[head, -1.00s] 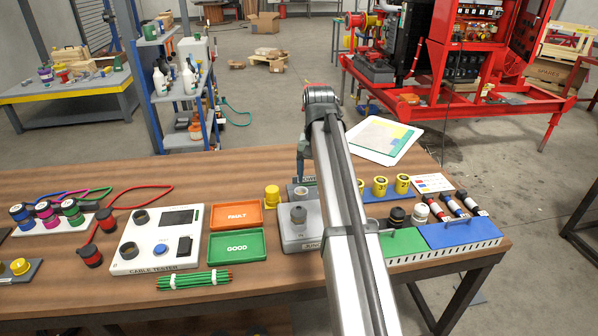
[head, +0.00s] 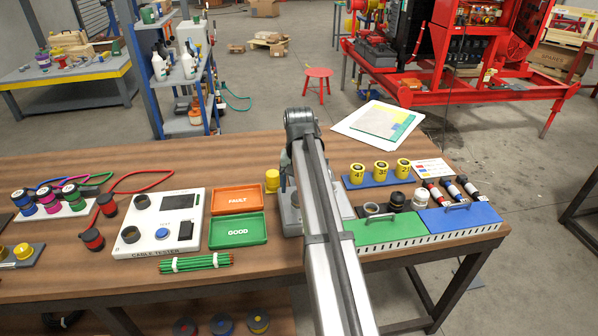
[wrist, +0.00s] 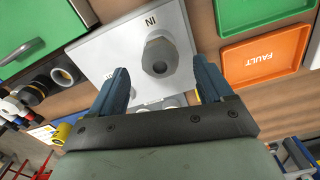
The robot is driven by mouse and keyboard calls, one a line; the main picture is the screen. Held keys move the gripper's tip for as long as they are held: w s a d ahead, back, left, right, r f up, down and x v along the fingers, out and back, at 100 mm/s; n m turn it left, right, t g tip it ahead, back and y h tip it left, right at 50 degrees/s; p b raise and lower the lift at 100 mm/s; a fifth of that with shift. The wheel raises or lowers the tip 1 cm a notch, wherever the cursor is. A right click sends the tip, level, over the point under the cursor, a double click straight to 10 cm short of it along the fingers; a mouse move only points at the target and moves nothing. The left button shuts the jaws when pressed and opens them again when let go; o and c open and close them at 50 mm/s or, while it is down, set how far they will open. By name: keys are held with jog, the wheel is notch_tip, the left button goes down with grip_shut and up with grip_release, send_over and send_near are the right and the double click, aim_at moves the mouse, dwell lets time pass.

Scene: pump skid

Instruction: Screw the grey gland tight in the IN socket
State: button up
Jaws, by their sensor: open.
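The grey gland (wrist: 160,56) is a hex-sided piece with a dark hole, seen in the wrist view standing at the socket marked IN on a light grey box (wrist: 110,45). How deep it sits I cannot tell. My gripper (wrist: 160,84) is open and empty, with one blue-grey finger on either side of the gland's line and apart from it. In the head view my arm hides the gland and most of the box (head: 291,217). Another fitting on the box is partly hidden between the fingers in the wrist view.
The orange FAULT tray (head: 238,199) and green GOOD tray (head: 238,231) lie left of the box. A green case (head: 380,228) and blue case (head: 458,217) lie right. A yellow cap (head: 272,181) and several yellow numbered pieces (head: 381,172) stand behind.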

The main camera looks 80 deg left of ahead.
jog(key=shift+f, duration=2)
jog(key=c, duration=1.1)
jog(key=m, duration=0.4)
jog(key=shift+m, duration=0.3)
jog(key=m, duration=0.4)
jog(key=shift+m, duration=0.3)
jog(key=o, duration=1.1)
